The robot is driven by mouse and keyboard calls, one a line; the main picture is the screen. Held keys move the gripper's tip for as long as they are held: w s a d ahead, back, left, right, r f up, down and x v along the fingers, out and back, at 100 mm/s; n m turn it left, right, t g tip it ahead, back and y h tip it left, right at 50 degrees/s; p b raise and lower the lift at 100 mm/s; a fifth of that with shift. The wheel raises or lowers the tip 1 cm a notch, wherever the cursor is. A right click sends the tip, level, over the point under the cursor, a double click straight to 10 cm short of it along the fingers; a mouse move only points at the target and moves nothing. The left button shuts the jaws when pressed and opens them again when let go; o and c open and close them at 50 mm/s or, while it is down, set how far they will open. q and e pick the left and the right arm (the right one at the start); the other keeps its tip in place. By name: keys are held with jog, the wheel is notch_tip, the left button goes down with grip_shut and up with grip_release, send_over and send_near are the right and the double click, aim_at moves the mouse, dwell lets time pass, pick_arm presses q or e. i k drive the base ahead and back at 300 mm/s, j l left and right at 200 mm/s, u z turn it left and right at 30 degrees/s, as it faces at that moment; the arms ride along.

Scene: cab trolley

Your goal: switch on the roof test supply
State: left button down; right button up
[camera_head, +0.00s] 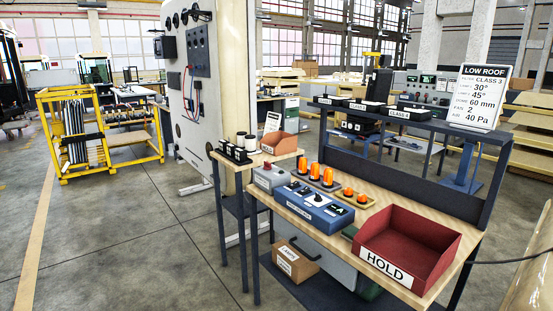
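A blue box (338,222) sits on the wooden top of a trolley, with a white label on its front too small to read. Its top carries a dark knob or switch (318,200) on a light patch, a small dark display with green marks (335,210) and other small controls. I cannot tell the switch position. A smaller grey box (271,179) with a red part on top stands to its left, also labelled. I cannot tell for sure which box is the roof test supply. Neither of my grippers is in view.
Several orange beacons (315,172) stand behind the blue box. A red HOLD bin (437,247) is to its right. A LOW ROOF sign (482,97) stands on the upper shelf with labelled black trays (412,114). A side stand (228,163) holds dark cylinders.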

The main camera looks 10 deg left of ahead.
aim_at(268, 165)
jog(key=i+j+z, duration=0.35)
jog(key=i+j, duration=0.25)
jog(key=i, duration=0.45)
jog(key=i+j+z, duration=0.4)
jog(key=i+j, duration=0.5)
jog(key=i, duration=0.1)
